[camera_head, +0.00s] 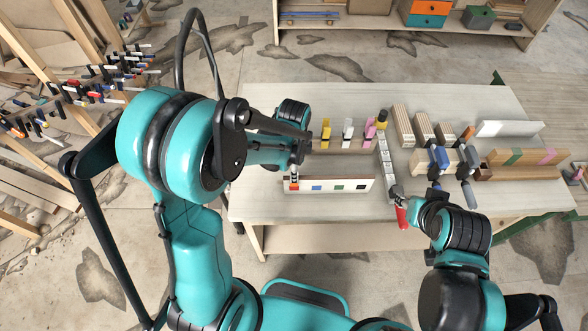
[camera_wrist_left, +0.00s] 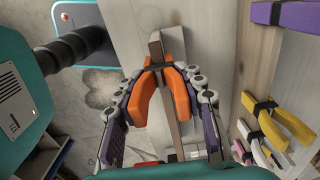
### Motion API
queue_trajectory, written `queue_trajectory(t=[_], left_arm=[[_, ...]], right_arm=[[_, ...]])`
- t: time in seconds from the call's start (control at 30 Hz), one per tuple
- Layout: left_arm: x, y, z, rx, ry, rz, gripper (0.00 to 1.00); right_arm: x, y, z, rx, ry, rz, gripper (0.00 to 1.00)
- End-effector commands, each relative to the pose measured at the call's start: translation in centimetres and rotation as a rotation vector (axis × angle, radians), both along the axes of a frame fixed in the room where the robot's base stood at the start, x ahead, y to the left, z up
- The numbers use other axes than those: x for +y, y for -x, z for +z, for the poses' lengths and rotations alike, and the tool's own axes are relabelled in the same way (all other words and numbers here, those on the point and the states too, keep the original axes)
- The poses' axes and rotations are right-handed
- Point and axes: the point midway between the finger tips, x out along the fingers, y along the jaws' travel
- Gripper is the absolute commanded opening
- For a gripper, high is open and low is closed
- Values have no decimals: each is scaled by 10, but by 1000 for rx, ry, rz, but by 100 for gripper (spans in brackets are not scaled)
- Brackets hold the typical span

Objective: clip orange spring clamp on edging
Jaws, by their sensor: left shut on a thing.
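The orange spring clamp (camera_wrist_left: 178,95) is between the fingers of my left gripper (camera_wrist_left: 160,112), which is shut on its handles. Its dark jaws are at a narrow wooden strip in the left wrist view; whether they grip it I cannot tell. In the head view my left gripper (camera_head: 296,168) is over the left end of the edging (camera_head: 345,184), a pale strip with orange, blue, green and black squares. The clamp is mostly hidden there. My right gripper (camera_head: 397,192) is near the table's front edge, beside a red handle (camera_head: 402,218); its fingers are too small to judge.
Yellow (camera_head: 326,133), white (camera_head: 347,130) and pink (camera_head: 370,130) clamps stand on a strip behind the edging. A pale bar (camera_head: 386,165) runs front to back at its right. Wood blocks (camera_head: 404,126) and blue clamps (camera_head: 439,160) crowd the right side.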

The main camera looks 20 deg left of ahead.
Motion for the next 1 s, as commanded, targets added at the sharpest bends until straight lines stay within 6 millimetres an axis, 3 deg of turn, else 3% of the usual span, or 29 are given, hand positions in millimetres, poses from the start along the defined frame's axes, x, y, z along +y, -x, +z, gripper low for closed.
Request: queue_trajectory(t=[0.63, 0.67, 0.73, 0.77, 1.0], left_arm=[[0, 0, -10, 0, 0, 0, 0], [0, 0, -10, 0, 0, 0, 40], [0, 0, -10, 0, 0, 0, 58], [0, 0, -10, 0, 0, 0, 63], [0, 0, -10, 0, 0, 0, 63]], right_arm=[[0, 0, -12, 0, 0, 0, 40], [0, 0, -12, 0, 0, 0, 40], [0, 0, -12, 0, 0, 0, 40], [0, 0, -12, 0, 0, 0, 40], [0, 0, -12, 0, 0, 0, 40]])
